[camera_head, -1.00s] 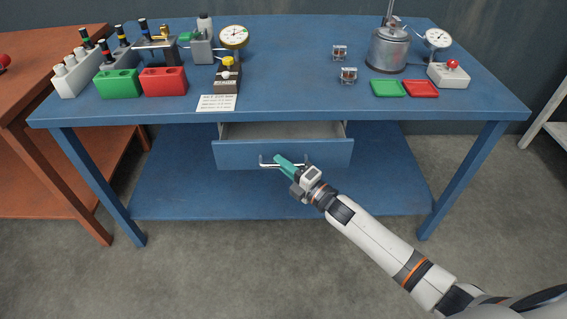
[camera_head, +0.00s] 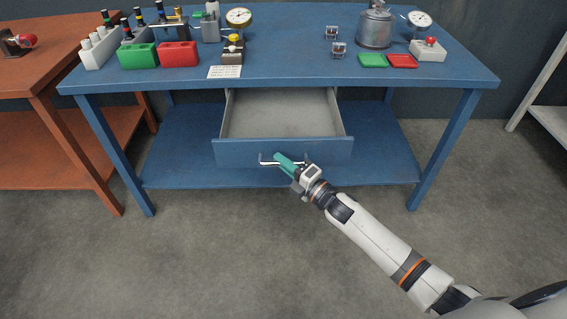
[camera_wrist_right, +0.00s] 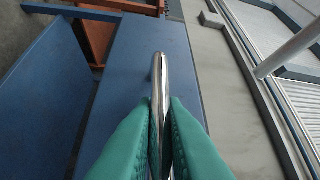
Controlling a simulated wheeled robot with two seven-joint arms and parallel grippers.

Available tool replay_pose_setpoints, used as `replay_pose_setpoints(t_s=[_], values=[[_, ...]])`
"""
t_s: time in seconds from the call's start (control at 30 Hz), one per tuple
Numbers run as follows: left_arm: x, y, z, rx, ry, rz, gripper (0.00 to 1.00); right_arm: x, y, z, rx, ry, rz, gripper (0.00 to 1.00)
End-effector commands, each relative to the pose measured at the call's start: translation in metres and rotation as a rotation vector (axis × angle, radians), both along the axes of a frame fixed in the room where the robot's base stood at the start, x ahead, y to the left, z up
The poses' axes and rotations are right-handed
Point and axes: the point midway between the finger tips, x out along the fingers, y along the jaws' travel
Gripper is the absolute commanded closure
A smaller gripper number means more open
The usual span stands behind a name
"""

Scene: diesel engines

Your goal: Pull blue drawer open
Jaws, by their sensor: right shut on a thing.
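The blue drawer (camera_head: 230,151) hangs under the blue table's top and is pulled well out, with its empty grey inside (camera_head: 280,112) in view. Its front also shows in the right wrist view (camera_wrist_right: 125,75). A silver bar handle (camera_head: 268,162) sits on the drawer front. My right gripper (camera_head: 281,160) is at the handle, its teal fingers shut on the bar. In the right wrist view the handle (camera_wrist_right: 160,80) runs between the two fingertips (camera_wrist_right: 160,110). My left gripper is not in view.
The blue workbench (camera_head: 290,80) carries green and red blocks, gauges, a metal cylinder and small trays along its top. A lower blue shelf (camera_head: 200,170) lies beneath the drawer. An orange table (camera_head: 60,150) stands at the left. The floor in front is clear.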

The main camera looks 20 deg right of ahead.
Motion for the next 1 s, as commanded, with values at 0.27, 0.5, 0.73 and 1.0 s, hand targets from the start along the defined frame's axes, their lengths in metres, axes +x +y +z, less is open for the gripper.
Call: replay_pose_setpoints(t_s=[0.27, 0.5, 0.73, 1.0], values=[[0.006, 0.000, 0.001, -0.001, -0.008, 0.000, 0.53, 0.000, 0.000, 0.000, 0.000, 0.001, 0.000, 0.80], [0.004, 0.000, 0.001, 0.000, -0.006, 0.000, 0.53, -0.001, -0.001, 0.000, 0.000, 0.001, 0.000, 0.80], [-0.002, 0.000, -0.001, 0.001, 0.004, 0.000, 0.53, -0.024, -0.013, -0.005, -0.001, 0.004, 0.000, 0.80], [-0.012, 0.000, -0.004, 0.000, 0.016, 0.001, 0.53, -0.074, -0.042, -0.013, 0.000, 0.004, 0.000, 0.80]])
